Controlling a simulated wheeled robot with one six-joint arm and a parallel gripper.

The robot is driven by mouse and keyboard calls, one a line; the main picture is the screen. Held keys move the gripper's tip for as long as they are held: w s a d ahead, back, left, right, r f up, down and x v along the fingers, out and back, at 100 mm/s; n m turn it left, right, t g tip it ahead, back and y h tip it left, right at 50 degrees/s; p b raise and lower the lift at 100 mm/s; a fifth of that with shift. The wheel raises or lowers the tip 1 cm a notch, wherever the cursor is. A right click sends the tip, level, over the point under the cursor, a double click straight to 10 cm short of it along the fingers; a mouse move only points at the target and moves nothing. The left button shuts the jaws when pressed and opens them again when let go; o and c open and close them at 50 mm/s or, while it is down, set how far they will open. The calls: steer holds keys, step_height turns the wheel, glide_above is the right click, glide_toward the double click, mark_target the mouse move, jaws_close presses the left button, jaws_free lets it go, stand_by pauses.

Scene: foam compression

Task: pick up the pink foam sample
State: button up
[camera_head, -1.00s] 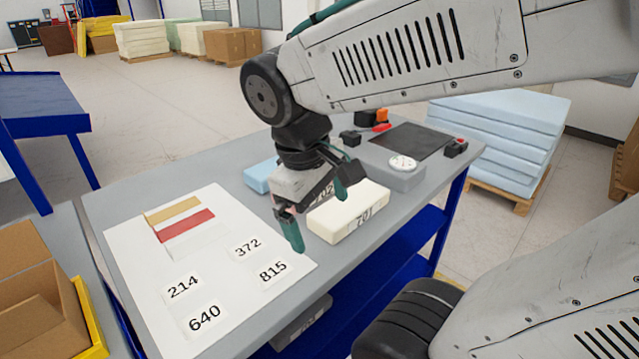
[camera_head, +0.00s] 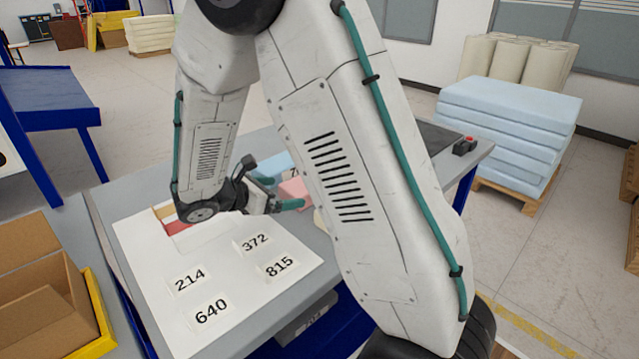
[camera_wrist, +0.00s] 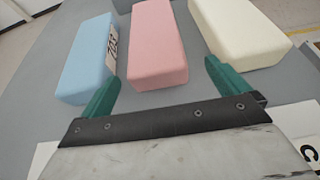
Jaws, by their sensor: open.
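The pink foam sample (camera_wrist: 157,45) lies on the grey table between a blue block (camera_wrist: 88,60) and a cream block (camera_wrist: 237,32) in the wrist view. In the head view a small part of the pink sample (camera_head: 296,192) shows beyond my fingertips; my arm hides the rest. My gripper (camera_wrist: 162,88) is open and empty, with its green fingers spread on either side of the pink sample's near end. It also shows in the head view (camera_head: 283,192), low over the table. The left fingertip is close to the blue block; whether it touches is unclear.
A white sheet (camera_head: 225,265) with number cards and coloured strips covers the table's left part. The blue block is labelled. A cardboard box (camera_head: 50,320) stands at lower left, and blue foam sheets (camera_head: 505,130) are stacked behind the table.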

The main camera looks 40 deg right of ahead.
mark_target(295, 192)
steer(key=shift+w+f+x, duration=0.15)
steer(key=shift+x, duration=1.8)
steer(key=shift+w+f+x, duration=0.15)
steer(key=shift+w+x, duration=0.05)
steer(key=shift+x, duration=1.75)
steer(key=shift+a, duration=0.15)
steer(key=c, duration=0.9)
